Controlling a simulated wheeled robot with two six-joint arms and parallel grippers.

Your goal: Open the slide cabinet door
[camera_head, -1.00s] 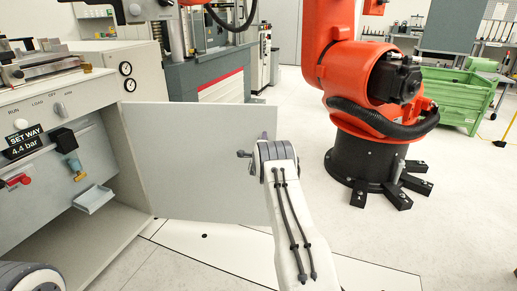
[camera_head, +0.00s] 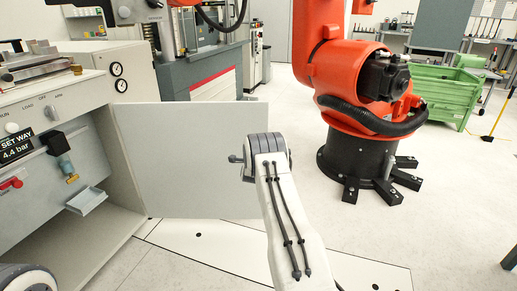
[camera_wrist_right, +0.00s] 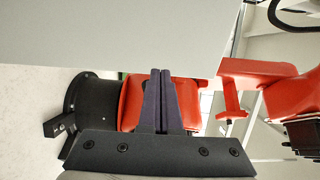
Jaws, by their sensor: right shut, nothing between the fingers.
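The slide cabinet door (camera_head: 180,160) is a flat pale grey panel. It stands swung wide open from the cabinet (camera_head: 112,190), whose inside shows at the left. My right arm's wrist is in front of the door's free edge in the head view; the fingers there are hidden. In the right wrist view my right gripper (camera_wrist_right: 160,74) is shut and empty, its dark fingers side by side. The door also fills the top left of that view (camera_wrist_right: 110,30), and the fingertips lie close to its lower edge; I cannot tell whether they touch. My left gripper is out of view.
Inside the cabinet are a small tray bracket (camera_head: 87,200) and a red-handled valve (camera_head: 11,184). An orange robot arm (camera_head: 362,90) on a black base stands to the right. A green crate (camera_head: 447,95) is behind it. The floor between door and orange robot is clear.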

